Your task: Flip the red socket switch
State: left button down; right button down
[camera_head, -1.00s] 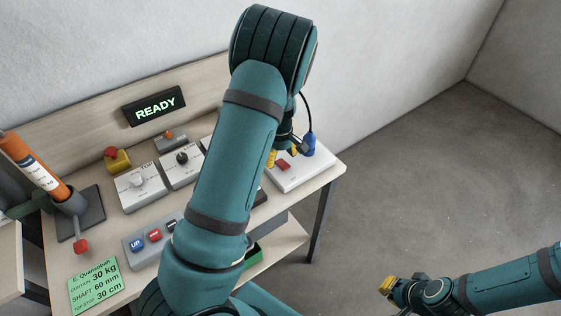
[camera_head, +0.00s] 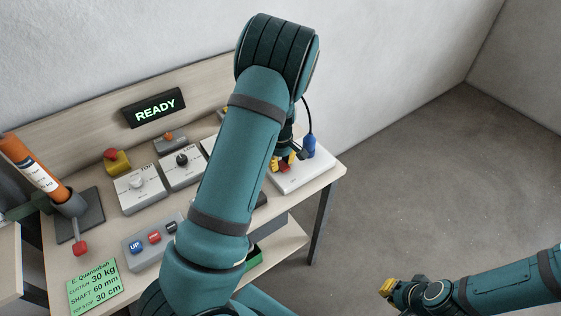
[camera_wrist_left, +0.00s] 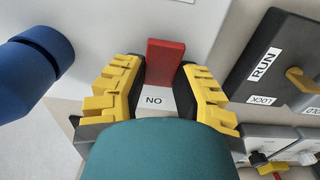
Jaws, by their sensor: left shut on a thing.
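The red socket switch (camera_wrist_left: 165,60) stands on a white socket box (camera_head: 306,178) at the right end of the bench. A "NO" label (camera_wrist_left: 154,100) is beside it in the wrist view. My left gripper (camera_wrist_left: 160,70) reaches down over the box, its yellow fingers on either side of the switch, shut on it. In the head view the left gripper (camera_head: 282,161) partly hides the switch, and my left arm covers part of the bench. My right gripper (camera_head: 388,287) hangs over the floor at the lower right, away from the bench; its jaw opening is unclear.
A blue plug (camera_head: 309,146) with a black cable stands on the socket box, close to the left gripper in the wrist view. A dark RUN/LOCK box (camera_wrist_left: 270,65) lies on the other side. Knob boxes, a red button and a READY display (camera_head: 155,107) stand further left.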

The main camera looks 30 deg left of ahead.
pick_arm(q)
jog(key=shift+s+d+r+t+y+p, duration=0.15)
jog(key=shift+d+t+y+p, duration=0.15)
jog(key=shift+y+p, duration=0.6)
jog(key=shift+t+y+p, duration=0.3)
jog(key=shift+y+p, duration=0.05)
jog(key=shift+y, duration=0.65)
jog(key=c, duration=0.7)
grip_release()
jog(key=shift+o, duration=0.2)
jog(key=shift+a, duration=0.1)
